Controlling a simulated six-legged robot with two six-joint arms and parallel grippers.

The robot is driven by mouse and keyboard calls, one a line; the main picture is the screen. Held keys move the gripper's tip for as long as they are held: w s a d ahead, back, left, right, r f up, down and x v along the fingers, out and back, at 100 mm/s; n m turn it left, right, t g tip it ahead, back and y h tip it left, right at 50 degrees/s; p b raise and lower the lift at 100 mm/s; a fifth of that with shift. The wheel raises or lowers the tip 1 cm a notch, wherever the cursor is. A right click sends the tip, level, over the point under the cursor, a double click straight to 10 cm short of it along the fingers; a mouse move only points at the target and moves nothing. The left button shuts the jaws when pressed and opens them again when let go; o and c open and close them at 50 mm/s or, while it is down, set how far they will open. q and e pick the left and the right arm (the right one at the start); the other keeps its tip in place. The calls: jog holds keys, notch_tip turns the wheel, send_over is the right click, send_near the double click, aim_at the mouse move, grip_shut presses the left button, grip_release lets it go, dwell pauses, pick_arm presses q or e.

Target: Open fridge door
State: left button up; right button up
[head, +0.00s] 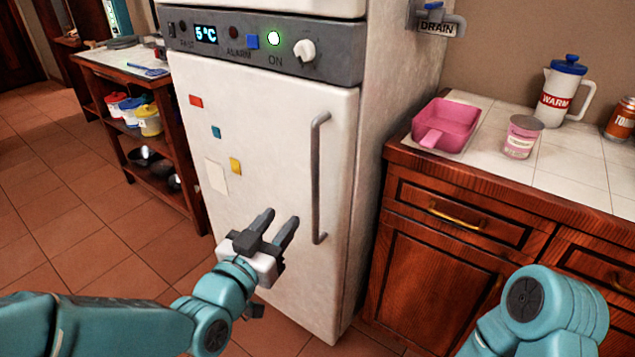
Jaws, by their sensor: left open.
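The white fridge door (262,190) fills the middle of the head view and looks shut. Its long grey vertical handle (316,180) is on the door's right side. My left gripper (280,222) is in front of the lower door, to the left of the handle's lower end. Its two dark fingers are apart, with nothing seen between them, and they do not appear to be around the handle. My right arm (545,310) shows at the bottom right, but its gripper is out of view.
A control panel (262,44) reading 5°C runs above the door. A wooden counter (480,178) with a pink tray (446,124), can (521,137) and white jug (562,92) stands right of the fridge. A shelf unit (172,148) stands left. Tiled floor is open at left.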

aim_at(314, 178)
pick_arm(q)
jog(key=x, duration=1.6)
jog(key=shift+p, duration=0.3)
grip_shut()
